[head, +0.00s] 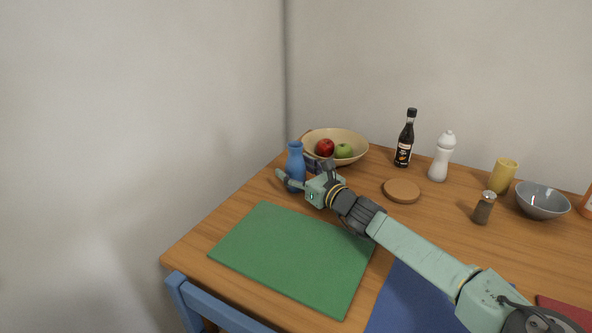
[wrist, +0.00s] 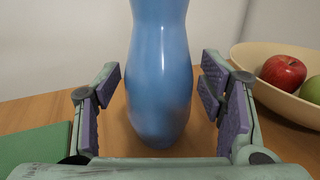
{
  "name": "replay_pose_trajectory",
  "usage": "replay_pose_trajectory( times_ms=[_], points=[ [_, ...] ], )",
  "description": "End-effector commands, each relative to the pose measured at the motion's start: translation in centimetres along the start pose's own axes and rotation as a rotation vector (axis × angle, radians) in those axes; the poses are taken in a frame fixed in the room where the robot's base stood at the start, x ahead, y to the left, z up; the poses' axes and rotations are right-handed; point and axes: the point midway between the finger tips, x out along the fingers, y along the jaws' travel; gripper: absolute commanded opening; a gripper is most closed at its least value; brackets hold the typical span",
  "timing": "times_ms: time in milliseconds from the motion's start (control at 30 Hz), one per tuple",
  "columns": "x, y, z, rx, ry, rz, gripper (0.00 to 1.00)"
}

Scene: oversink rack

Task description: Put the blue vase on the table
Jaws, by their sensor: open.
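The blue vase (head: 295,162) stands upright on the wooden table (head: 245,192), near its back left corner. My gripper (head: 298,180) is at the vase with its jaws open. In the wrist view the blue vase (wrist: 160,85) rises between the two open fingers of my gripper (wrist: 163,98). Gaps show between the vase and both finger pads. The vase's lower end appears to rest on the table (wrist: 115,130). In the head view my gripper hides part of the vase's lower right side.
A bowl (head: 358,150) with apples stands just right of the vase. A green mat (head: 290,260) lies in front. A dark bottle (head: 405,140), white bottle (head: 441,158), round cork mat (head: 402,191), pepper mill (head: 483,208), yellow cup (head: 502,176) and grey bowl (head: 542,202) stand farther right.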

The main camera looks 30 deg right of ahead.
Motion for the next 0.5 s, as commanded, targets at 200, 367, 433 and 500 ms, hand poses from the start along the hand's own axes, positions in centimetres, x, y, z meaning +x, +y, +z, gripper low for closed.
replay_pose_trajectory(
  times_ms=[200,367,433,500],
  points=[
    [-3.2,-0.1,-0.1,-0.002,0.001,-0.003,0.64],
    [-6.8,-0.1,-0.1,-0.004,0.002,-0.003,0.64],
    [-8.2,-0.1,-0.1,-0.002,0.002,-0.003,0.64],
    [-9.5,-0.1,0.0,-0.003,0.002,-0.003,0.64]
  ],
)
